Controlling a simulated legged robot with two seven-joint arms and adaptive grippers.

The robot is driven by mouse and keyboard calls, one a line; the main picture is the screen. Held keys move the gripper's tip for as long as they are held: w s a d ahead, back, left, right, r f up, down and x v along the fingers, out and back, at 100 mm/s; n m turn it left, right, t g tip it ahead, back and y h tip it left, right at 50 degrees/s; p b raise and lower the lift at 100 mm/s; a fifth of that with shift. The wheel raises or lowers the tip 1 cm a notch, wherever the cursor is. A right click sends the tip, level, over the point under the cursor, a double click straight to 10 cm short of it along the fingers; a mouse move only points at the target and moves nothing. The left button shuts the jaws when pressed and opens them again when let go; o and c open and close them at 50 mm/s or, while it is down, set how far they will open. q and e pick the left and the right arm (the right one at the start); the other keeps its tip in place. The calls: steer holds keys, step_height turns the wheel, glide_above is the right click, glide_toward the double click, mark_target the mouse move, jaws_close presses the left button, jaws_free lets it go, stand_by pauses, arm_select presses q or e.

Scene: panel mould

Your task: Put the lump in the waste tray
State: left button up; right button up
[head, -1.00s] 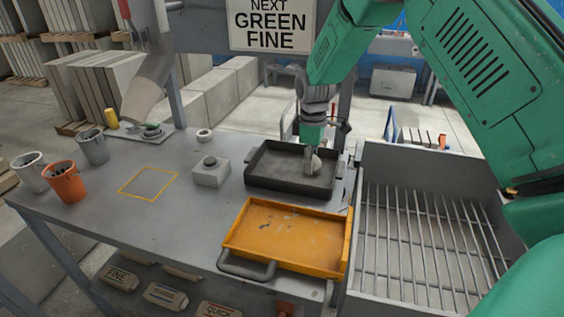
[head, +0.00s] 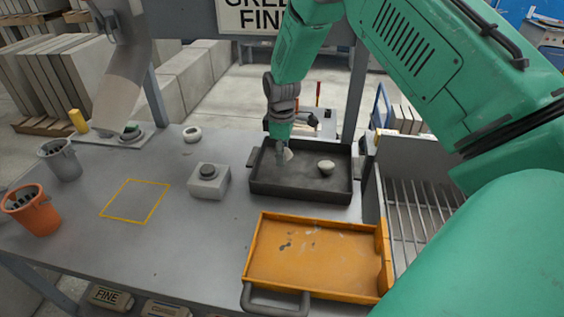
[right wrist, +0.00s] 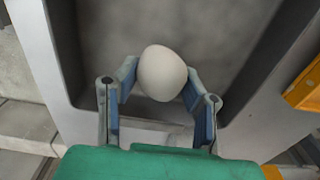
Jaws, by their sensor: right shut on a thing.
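My right gripper (head: 282,156) is low over the left part of a dark tray (head: 300,194). No label shows which tray is the waste tray. In the right wrist view the two fingers of this gripper (right wrist: 160,88) are shut on a pale, rounded lump (right wrist: 161,70), with the grey tray floor behind it. In the head view the lump (head: 288,155) is only a small pale patch, partly hidden. I cannot tell whether it touches the floor. A second pale rounded piece (head: 326,167) lies in the tray's right part. My left gripper is not in view.
An orange tray (head: 384,262) with dark flecks lies in front of the dark tray. A grey block (head: 209,187) with a round top stands to the left. Buckets stand at the far left. A barred bin (head: 425,205) is at the right. The yellow-outlined square (head: 133,203) is empty.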

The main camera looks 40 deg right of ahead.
mark_target(281, 169)
steer(key=shift+a+f, duration=0.25)
steer(key=shift+f, duration=0.55)
steer(key=shift+a+f, duration=0.25)
steer(key=shift+f, duration=0.5)
steer(key=shift+d+f, duration=0.1)
steer(key=o, duration=1.2)
steer(key=shift+d, duration=0.1)
steer(key=shift+d+f, duration=0.1)
steer(key=shift+d, duration=0.05)
steer(key=shift+r, duration=0.45)
steer(key=r, duration=1.1)
steer(key=shift+a+r, duration=0.2)
steer(key=shift+r, duration=0.05)
